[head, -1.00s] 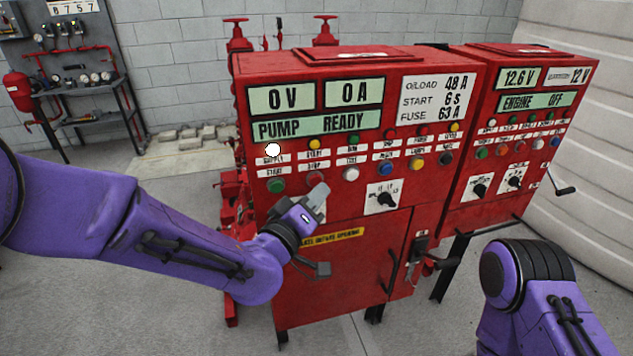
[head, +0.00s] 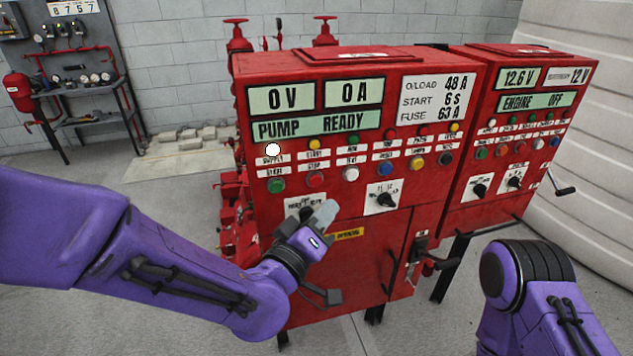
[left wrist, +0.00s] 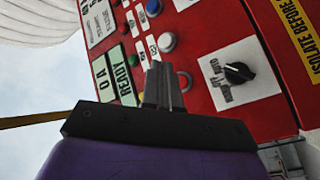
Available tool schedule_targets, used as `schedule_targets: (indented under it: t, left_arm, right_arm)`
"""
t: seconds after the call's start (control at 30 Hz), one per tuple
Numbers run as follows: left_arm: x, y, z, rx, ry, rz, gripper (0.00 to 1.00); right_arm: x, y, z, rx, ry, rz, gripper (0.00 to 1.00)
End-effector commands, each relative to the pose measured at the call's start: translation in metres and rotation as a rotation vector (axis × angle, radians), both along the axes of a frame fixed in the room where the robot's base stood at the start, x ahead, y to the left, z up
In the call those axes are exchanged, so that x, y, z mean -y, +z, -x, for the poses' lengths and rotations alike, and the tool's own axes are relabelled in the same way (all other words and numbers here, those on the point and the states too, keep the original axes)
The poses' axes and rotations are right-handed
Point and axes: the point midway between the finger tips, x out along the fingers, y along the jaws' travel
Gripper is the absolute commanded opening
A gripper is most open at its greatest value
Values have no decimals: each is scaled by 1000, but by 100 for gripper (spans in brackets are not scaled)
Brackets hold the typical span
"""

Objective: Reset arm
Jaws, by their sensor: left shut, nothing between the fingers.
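My left gripper (head: 324,212) is in front of the left red pump cabinet (head: 350,65), just below its row of buttons. Its fingers are shut and empty. They also show in the left wrist view (left wrist: 163,86), in front of the panel, with a black selector knob (left wrist: 238,73) on a white plate to their right. In the head view the gripper partly hides that plate (head: 293,203). I cannot tell how far the fingertips are from the panel. My right arm shows at the lower right of the head view, but its gripper is out of the picture.
The pump display (head: 316,125) reads PUMP READY. A second red cabinet (head: 535,75) stands at the right, with a display reading ENGINE OFF (head: 536,101). A black handle (head: 440,262) sticks out at the left cabinet's lower right. Open floor lies to the left.

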Motion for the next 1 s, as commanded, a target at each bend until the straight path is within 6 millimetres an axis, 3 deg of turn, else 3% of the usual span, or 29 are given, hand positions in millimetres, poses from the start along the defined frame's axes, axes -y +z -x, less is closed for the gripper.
schedule_targets:
  t: [0.5, 0.57, 0.67, 0.77, 0.87, 1.0]
  left_arm:
    - [0, -1, 0, 7, 2, -27, 0]
    - [-14, -13, -4, -13, 46, -89, 0]
    - [-56, -68, -10, -121, 151, -185, 0]
    - [-104, -148, -1, -290, 247, -285, 0]
    - [-149, -226, 25, -466, 323, -381, 0]
    - [-208, -323, 86, -717, 405, -512, 0]
  right_arm:
    - [0, 0, 0, 0, 0, 0, 43]
    - [0, 0, 0, 0, 0, 0, 43]
    - [0, -5, 0, 0, 0, 0, 43]
    - [0, -12, 0, 0, 0, 0, 43]
    - [0, -18, 0, 0, 0, 0, 43]
    - [0, -27, 0, 0, 0, 0, 43]
